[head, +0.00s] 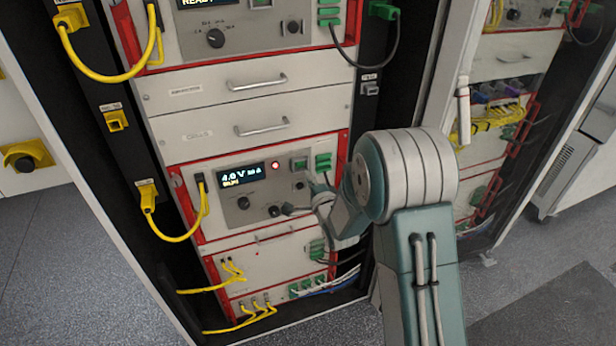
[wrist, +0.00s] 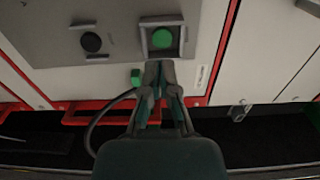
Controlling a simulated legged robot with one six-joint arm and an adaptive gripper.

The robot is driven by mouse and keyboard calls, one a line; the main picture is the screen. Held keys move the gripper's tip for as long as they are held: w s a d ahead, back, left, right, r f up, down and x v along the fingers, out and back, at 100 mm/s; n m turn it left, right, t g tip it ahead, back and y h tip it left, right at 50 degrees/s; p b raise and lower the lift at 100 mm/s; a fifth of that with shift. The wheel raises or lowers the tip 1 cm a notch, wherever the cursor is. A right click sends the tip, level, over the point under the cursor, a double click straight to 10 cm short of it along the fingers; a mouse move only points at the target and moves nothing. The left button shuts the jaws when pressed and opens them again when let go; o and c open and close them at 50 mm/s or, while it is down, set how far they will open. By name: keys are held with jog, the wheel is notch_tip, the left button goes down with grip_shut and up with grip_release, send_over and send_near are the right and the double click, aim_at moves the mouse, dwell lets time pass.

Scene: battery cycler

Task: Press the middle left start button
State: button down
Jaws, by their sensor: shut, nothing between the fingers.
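In the head view the middle cycler unit (head: 215,170) has a lit display (head: 240,175) reading about 4.0 V. A red light (head: 276,165) glows beside it, and a square green button (head: 300,163) is to the light's right. My gripper (head: 290,209) is in front of the panel's lower right, below that button. In the wrist view a round green button (wrist: 162,38) sits in a grey square frame. My gripper's fingers (wrist: 160,70) are together and empty, with their tips just below that frame. I cannot tell whether they touch it.
A black round knob (wrist: 91,42) is left of the button in the wrist view. A green connector (wrist: 135,76) with a dark cable is close to the fingers. Yellow cables (head: 195,225) hang at the unit's left. Drawers with handles (head: 260,125) are above it.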

jog(key=v, duration=0.9)
jog(key=shift+a, duration=0.2)
jog(key=shift+d, duration=0.1)
